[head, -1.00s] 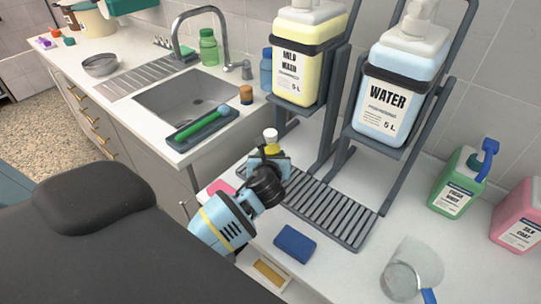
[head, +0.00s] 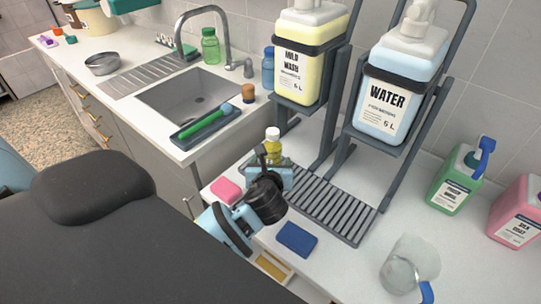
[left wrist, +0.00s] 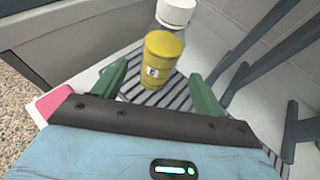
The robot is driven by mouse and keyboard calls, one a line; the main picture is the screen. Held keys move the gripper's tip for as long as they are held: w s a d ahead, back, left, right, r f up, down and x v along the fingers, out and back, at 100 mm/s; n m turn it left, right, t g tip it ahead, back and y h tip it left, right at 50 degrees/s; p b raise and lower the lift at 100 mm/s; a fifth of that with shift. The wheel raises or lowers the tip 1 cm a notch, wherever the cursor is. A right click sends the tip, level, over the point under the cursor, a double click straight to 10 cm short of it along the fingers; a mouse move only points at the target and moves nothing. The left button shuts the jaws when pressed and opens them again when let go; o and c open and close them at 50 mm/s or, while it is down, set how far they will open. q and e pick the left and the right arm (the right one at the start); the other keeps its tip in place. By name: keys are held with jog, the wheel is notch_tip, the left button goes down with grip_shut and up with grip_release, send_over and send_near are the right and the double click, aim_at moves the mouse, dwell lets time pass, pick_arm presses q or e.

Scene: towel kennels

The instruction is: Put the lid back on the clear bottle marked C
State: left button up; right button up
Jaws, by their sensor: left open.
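A clear bottle with yellow liquid (head: 273,150) stands upright on the slatted drip grate, with a white cap (head: 272,132) at its top. In the left wrist view the bottle (left wrist: 158,72) carries a small label whose letter I cannot read surely, and the white cap (left wrist: 175,11) shows at the upper edge. My left gripper (head: 268,166) is open in front of the bottle. Its green fingers (left wrist: 158,90) lie left and right of the bottle in the wrist view, with gaps on both sides. My right gripper is not in view.
The drip grate (head: 335,207) lies below stands holding the yellow MILD WASH jug (head: 298,62) and the WATER jug (head: 388,100). A pink sponge (head: 227,189) and blue sponge (head: 297,239) lie nearby. A clear jug (head: 408,262) stands at right. The sink (head: 190,100) is at left.

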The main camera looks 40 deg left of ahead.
pick_arm(q)
jog(key=v, duration=0.4)
jog(key=shift+s+d+r, duration=0.1)
jog(key=shift+s+r, duration=0.05)
jog(key=shift+s, duration=0.15)
